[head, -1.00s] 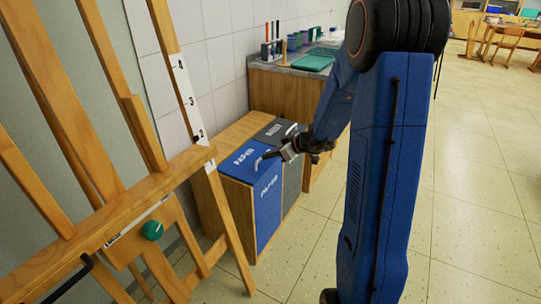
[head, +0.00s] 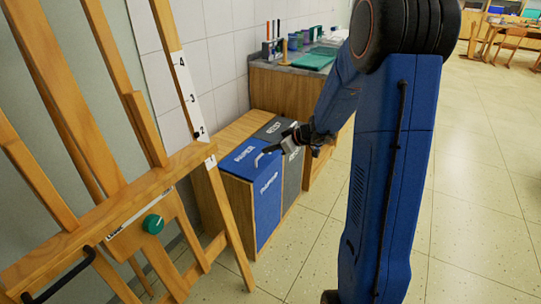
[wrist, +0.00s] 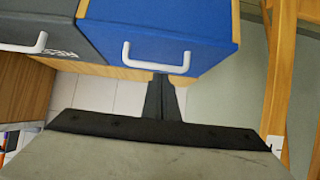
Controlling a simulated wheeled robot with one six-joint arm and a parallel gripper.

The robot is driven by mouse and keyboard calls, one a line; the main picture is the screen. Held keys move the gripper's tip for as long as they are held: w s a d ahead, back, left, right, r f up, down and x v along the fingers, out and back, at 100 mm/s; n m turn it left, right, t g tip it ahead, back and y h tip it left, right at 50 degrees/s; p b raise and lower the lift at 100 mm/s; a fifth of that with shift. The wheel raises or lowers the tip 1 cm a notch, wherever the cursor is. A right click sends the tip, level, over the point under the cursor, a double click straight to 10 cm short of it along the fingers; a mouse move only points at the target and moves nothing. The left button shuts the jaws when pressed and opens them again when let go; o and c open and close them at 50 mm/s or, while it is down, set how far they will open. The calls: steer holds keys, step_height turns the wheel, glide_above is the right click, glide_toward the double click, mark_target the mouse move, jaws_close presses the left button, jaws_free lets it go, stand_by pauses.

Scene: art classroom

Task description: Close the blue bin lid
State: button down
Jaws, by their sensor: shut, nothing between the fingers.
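The blue bin (head: 268,206) has a blue lid (head: 238,157) lettered "PAPER" and lying flat, about level with the grey lid beside it. Its white handle (head: 258,159) is at the front edge. My gripper (head: 268,150) is shut and empty, over the front edge of the lid near the handle. In the wrist view the blue lid (wrist: 190,18) fills the top middle. The closed fingertips of my gripper (wrist: 160,78) overlap the handle (wrist: 156,66) in the picture; I cannot tell whether they touch it.
A grey bin lid (head: 273,130) with its own handle is next to the blue one. A wooden easel (head: 120,205) stands close on the left. A counter (head: 290,72) with jars and a green tray is behind. The tiled floor (head: 470,200) to the right is clear.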

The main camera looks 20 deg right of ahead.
steer(key=s+d+f, duration=0.3)
steer(key=s+d, duration=0.2)
steer(key=s, duration=0.2)
steer(key=shift+d+f, duration=0.3)
steer(key=shift+d, duration=0.05)
steer(key=s+a+r+m+g, duration=0.1)
steer(key=s+a+r+g, duration=0.1)
steer(key=s+a+r, duration=0.45)
steer(key=s+a+r+g, duration=0.2)
steer(key=s+a+r, duration=0.2)
steer(key=s+a, duration=0.5)
steer(key=s+d+r+m+h, duration=0.1)
steer(key=s+r+m+h, duration=0.1)
steer(key=s, duration=0.8)
steer(key=s+d+r+m+h, duration=0.2)
steer(key=s+r+m+h, duration=0.1)
steer(key=s, duration=0.7)
steer(key=shift+d+m+h, duration=0.15)
steer(key=shift+m+h, duration=0.45)
steer(key=shift+h, duration=0.1)
steer(key=shift+w, duration=0.1)
